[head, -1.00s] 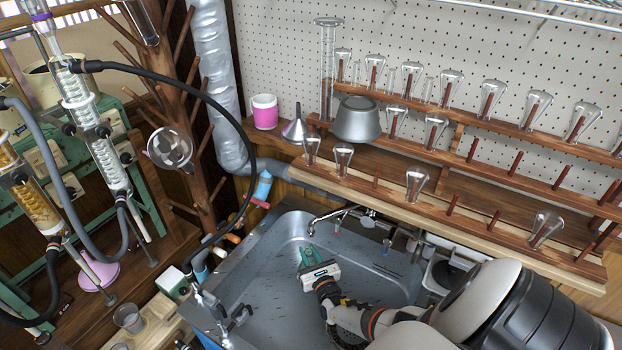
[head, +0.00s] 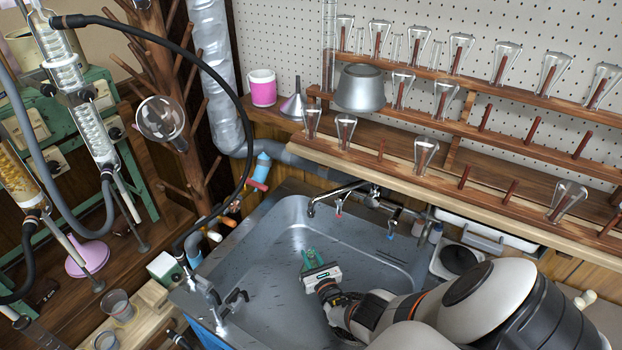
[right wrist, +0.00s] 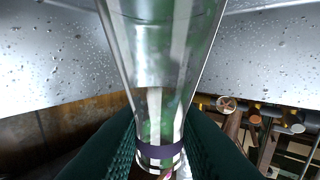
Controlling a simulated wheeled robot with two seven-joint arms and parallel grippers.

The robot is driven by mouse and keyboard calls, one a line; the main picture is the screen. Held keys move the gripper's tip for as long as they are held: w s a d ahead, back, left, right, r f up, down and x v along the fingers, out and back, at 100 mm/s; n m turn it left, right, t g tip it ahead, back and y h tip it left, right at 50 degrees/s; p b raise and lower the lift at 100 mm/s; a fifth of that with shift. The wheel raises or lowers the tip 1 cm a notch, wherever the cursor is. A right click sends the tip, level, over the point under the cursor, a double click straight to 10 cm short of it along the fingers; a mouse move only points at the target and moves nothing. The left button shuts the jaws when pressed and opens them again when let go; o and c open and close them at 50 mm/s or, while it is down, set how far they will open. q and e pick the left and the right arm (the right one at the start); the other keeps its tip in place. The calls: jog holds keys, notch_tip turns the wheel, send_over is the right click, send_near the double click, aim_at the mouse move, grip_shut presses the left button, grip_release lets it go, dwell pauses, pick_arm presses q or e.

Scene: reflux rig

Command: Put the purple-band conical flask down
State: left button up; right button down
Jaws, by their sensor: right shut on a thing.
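The purple-band conical flask (right wrist: 160,60) is clear glass and fills the middle of the right wrist view, with its purple band (right wrist: 158,152) low in the picture. My right gripper (right wrist: 160,140) is shut on its narrow part, with a dark green finger on each side. In the head view my right gripper (head: 314,258) is over the basin of the metal sink (head: 270,262). The flask is hard to make out there, and I cannot tell its height above the basin floor. My left gripper is not in view.
A tap (head: 335,196) reaches over the sink's back edge. A wooden peg rack (head: 480,222) behind holds several upturned flasks, with some bare pegs. A grey metal vessel (head: 360,88) stands on it. Glass condensers with hoses (head: 92,125) stand at the left.

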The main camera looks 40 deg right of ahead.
jog(key=shift+r, duration=0.1)
jog(key=shift+f, duration=0.2)
jog(key=c, duration=1.2)
grip_release()
jog(key=shift+r, duration=0.1)
jog(key=shift+r, duration=0.25)
jog(key=shift+p+v, duration=1.85)
jog(key=shift+v, duration=4.2)
